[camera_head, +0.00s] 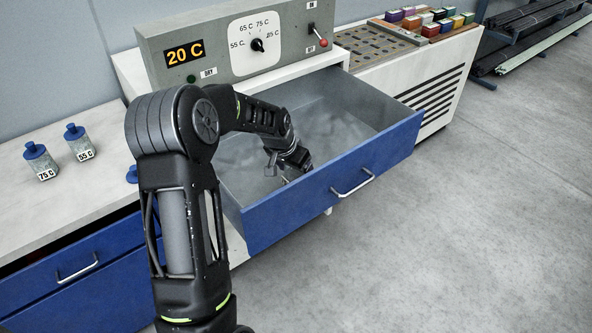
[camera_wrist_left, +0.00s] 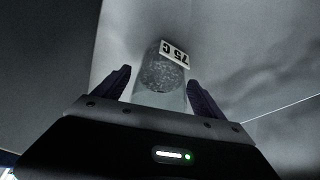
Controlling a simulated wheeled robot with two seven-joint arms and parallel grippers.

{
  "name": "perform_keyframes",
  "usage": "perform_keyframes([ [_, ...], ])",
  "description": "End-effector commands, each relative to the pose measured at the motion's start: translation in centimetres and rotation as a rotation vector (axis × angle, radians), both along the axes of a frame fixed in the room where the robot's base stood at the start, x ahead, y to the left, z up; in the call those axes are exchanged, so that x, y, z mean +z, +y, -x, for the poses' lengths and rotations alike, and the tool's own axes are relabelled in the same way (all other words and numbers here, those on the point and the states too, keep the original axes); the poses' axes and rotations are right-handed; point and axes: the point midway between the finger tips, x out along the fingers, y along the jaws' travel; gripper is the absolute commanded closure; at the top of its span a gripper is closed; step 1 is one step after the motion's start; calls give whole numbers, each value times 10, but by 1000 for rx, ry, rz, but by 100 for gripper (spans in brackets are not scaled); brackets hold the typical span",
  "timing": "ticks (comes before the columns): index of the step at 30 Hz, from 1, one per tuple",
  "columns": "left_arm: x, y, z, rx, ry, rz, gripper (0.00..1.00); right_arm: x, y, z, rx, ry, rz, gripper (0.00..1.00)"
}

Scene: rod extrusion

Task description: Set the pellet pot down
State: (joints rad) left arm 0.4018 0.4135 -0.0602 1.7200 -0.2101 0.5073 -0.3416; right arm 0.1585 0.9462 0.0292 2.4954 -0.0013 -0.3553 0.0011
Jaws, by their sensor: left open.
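My left gripper (camera_head: 278,176) reaches down into the open blue-fronted drawer (camera_head: 345,190). In the left wrist view its fingers are spread, one on each side of a clear pellet pot (camera_wrist_left: 163,75) with grey pellets and a label that appears to read 75 C upside down. I see gaps between the fingers and the pot. The drawer's pale inside surrounds it. In the head view I cannot make out this pot clearly near the gripper. My right gripper is not in view.
Blue-lidded pots marked 75 C (camera_head: 41,162) and 55 C (camera_head: 78,143) stand on the left bench (camera_head: 20,215); my arm partly hides another blue lid (camera_head: 132,174). A control panel (camera_head: 235,45) reading 20 C stands behind the drawer. Coloured blocks (camera_head: 430,22) sit at back right.

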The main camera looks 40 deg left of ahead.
Motion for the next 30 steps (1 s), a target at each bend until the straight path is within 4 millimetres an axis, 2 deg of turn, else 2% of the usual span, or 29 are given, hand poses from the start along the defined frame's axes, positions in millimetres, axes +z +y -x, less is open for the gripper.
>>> perform_keyframes([
  [6, 2, 0, 0, 0, 0, 0, 20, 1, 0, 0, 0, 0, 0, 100],
  [11, 11, 0, 3, 0, -2, -1, 20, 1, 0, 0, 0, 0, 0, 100],
  [17, 41, 0, 15, 1, -4, -2, 20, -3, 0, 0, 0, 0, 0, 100],
  [24, 88, 0, 35, 0, -5, -1, 20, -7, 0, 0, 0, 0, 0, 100],
  [30, 110, -1, 44, 0, -2, 0, 20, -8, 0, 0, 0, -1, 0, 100],
])
